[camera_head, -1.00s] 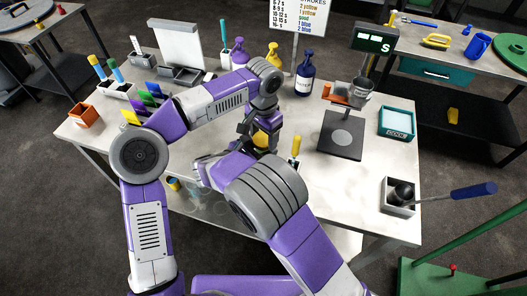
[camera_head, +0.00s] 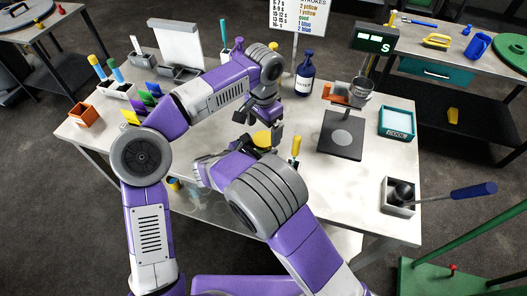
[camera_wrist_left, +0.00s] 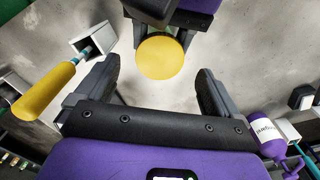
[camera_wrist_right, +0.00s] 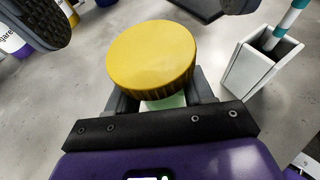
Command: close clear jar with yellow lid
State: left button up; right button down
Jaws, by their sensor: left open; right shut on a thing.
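The yellow lid (camera_head: 261,138) is a round disc near the table's middle. In the right wrist view the lid (camera_wrist_right: 152,55) sits on top of the clear jar (camera_wrist_right: 165,102), of which only a pale strip shows below the rim. My right gripper (camera_wrist_right: 162,97) is shut on the jar under the lid; in the head view my forearm mostly hides it. My left gripper (camera_head: 260,132) is open and empty above the lid. In the left wrist view the lid (camera_wrist_left: 160,57) shows beyond and between its spread fingers (camera_wrist_left: 153,78). I cannot tell how tight the lid is.
A yellow-handled tool in a white holder (camera_head: 295,148) stands just right of the jar. A dark blue bottle (camera_head: 305,75), a scale (camera_head: 340,137) and a teal-framed tray (camera_head: 397,123) are further right.

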aim_at(257, 150)
pick_arm(q)
notch_tip(257, 150, up, 9)
jog(key=shift+f, duration=0.2)
pick_arm(e)
jog(key=shift+c, duration=1.7)
grip_release()
jog(key=shift+s, duration=0.1)
jog(key=p+v, duration=0.1)
jog(key=v, duration=0.5)
jog(key=shift+a+r+p, duration=0.1)
jog(key=shift+r+p, duration=0.1)
jog(key=shift+p, duration=0.15)
jog(key=shift+s+a+r, duration=0.2)
jog(key=shift+s+a, duration=0.2)
pick_arm(q)
jog(key=shift+r, duration=0.9)
